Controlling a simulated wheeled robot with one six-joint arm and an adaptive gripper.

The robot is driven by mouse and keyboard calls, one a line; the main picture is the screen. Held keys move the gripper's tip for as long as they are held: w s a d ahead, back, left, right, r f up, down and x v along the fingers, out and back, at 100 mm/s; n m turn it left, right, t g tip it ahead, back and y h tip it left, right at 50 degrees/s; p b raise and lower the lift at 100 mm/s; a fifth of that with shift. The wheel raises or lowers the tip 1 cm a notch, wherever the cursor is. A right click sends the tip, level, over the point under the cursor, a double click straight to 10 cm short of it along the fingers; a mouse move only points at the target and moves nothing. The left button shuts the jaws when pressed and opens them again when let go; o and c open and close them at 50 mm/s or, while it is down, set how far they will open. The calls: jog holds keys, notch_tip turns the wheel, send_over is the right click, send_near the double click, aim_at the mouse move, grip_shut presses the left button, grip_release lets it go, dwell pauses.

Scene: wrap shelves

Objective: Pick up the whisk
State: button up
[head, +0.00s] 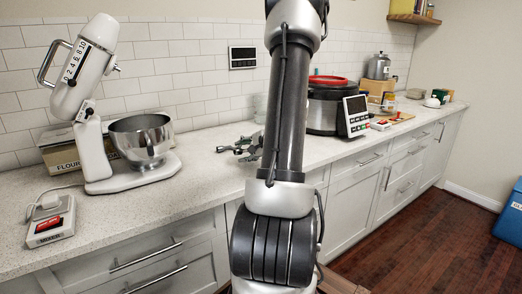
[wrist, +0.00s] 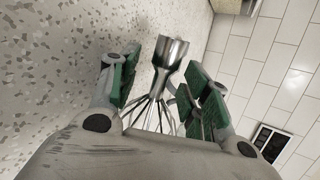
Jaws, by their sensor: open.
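The metal whisk (wrist: 168,57) shows in the wrist view, its shiny hub toward the top and its wire loops toward my palm. My gripper (wrist: 162,72) is open, with one green-padded finger on each side of the whisk. The fingers do not appear closed on it, and the palm hides the lower ends of the wires. In the head view my gripper (head: 243,149) is low over the white counter, left of my arm. I cannot make out the whisk clearly in the head view.
A large cooker (head: 322,108) stands right of my arm. The tiled wall (head: 190,65) is behind. Counter in front of the gripper is clear.

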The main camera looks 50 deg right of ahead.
jog(key=shift+w+f, duration=0.2)
jog(key=shift+w, duration=0.1)
grip_shut()
